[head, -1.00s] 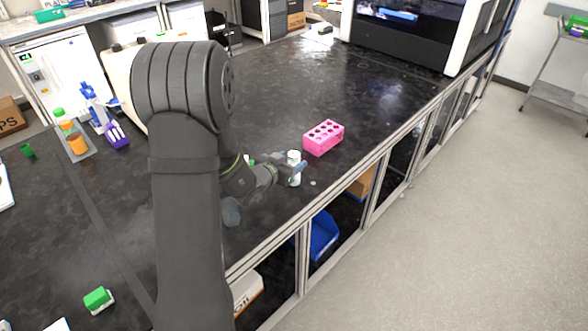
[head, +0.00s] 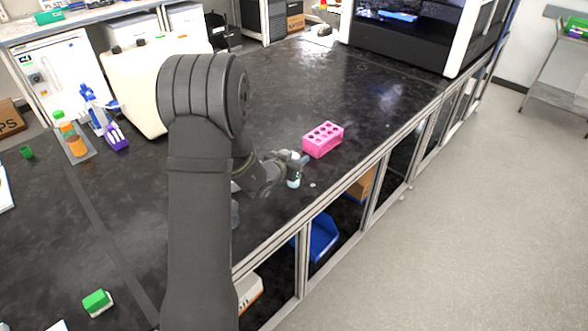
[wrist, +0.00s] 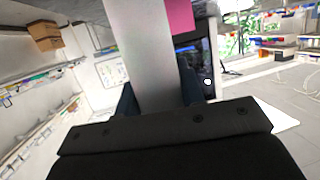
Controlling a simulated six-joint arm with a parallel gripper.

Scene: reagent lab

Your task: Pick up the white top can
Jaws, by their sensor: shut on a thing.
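The white top can (head: 294,183) is a small pale cylinder near the front edge of the black bench, just left of the pink rack. My gripper (head: 297,162) is shut on it, with a finger across its upper part. In the wrist view the can (wrist: 142,50) is a broad white-grey shape running up from between the two dark blue fingertips (wrist: 158,92). The can looks upright in the head view. I cannot tell whether its base touches the bench.
A pink tube rack (head: 323,140) stands close to the right of the can. A small white cap-like piece (head: 312,185) lies beside it. A green-topped box (head: 97,301) sits at the lower left. The bench's front edge (head: 345,185) is near. The bench centre behind is clear.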

